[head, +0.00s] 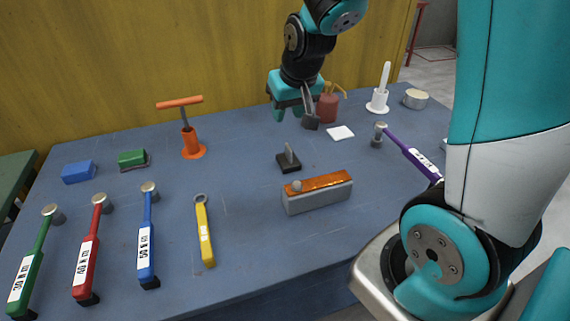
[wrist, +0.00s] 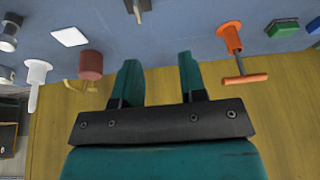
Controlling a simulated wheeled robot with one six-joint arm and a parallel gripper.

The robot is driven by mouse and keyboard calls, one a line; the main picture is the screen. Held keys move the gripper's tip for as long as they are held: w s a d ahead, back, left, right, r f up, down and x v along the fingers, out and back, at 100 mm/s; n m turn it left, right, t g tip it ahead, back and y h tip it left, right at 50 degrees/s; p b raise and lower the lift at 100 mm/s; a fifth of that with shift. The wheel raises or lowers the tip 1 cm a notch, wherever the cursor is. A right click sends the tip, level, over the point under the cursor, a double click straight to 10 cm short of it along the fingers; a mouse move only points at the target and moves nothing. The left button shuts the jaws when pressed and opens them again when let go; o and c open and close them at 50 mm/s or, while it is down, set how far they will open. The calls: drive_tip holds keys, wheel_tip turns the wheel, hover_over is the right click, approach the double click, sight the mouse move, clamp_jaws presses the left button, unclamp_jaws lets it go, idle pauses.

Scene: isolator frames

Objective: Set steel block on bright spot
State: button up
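A small dark block (head: 288,163) with a grey upright grip lies mid-table and seems to be the steel block, though I cannot be sure of its material. It shows partly at the wrist view's top edge (wrist: 138,7). The bright spot looks to be the flat white square (head: 341,132), bare, to the block's right and farther back; it also shows in the wrist view (wrist: 70,37). My gripper (head: 295,115) hangs above the table behind the block, left of the square. Its fingers are apart with nothing between them in the wrist view (wrist: 160,75).
A grey block with an orange top (head: 318,194) lies in front of the dark block. A red canister (head: 328,107) and white holder (head: 379,101) stand near the square. An orange T-handled tool (head: 190,140) stands left. Several wrenches lie at the front left; a purple one (head: 410,153) lies right.

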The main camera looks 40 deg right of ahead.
drive_tip(key=w+d+f+m, duration=0.1)
drive_tip(key=w+d+f, duration=0.1)
drive_tip(key=d, duration=0.2)
drive_tip(key=p, duration=0.2)
approach(289, 147)
drive_tip(key=shift+h, duration=0.4)
drive_tip(key=x, duration=0.3)
drive_tip(key=a+x, duration=0.1)
drive_tip(key=x, duration=0.1)
drive_tip(key=shift+w+r, duration=0.1)
drive_tip(key=shift+w, duration=0.1)
drive_tip(key=shift+p+x, duration=0.8)
drive_tip(key=shift+x, duration=2)
drive_tip(key=shift+s+d, duration=0.2)
drive_tip(key=shift+c, duration=0.2)
clamp_jaws()
